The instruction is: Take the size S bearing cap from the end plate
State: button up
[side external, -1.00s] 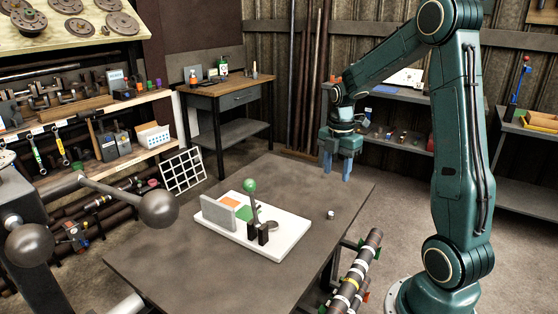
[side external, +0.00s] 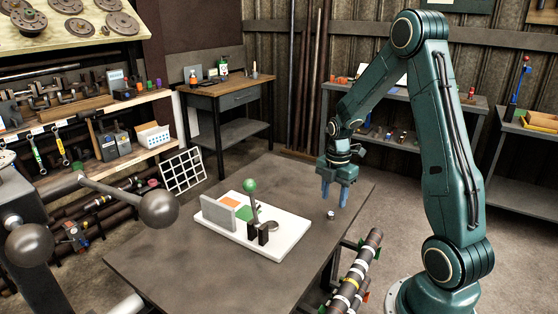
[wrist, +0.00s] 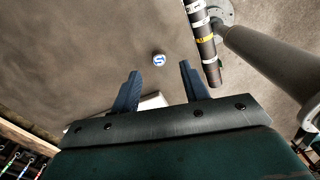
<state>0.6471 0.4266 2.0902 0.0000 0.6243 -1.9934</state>
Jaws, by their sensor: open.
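A small round cap (side external: 331,215) with a light top stands alone on the bare tabletop, near the right edge. In the wrist view its white top shows a blue S-like mark on the cap (wrist: 158,60). I see no end plate under it. My gripper (side external: 334,203) points down with its blue fingers apart, close above the cap and not clearly touching it. In the wrist view the cap lies just beyond the open fingertips of my gripper (wrist: 160,69), between their lines. Nothing is between the fingers.
A white base plate (side external: 285,240) with a grey upright block, dark posts and a green-knobbed lever lies left of the cap. A banded shaft (side external: 357,272) lies beyond the right edge of the table (side external: 165,265). The tabletop around the cap is clear.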

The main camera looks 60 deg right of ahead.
aim_at(331, 213)
jog(key=shift+f, duration=0.15)
jog(key=shift+w+f, duration=0.15)
jog(key=shift+f, duration=2.3)
grip_shut()
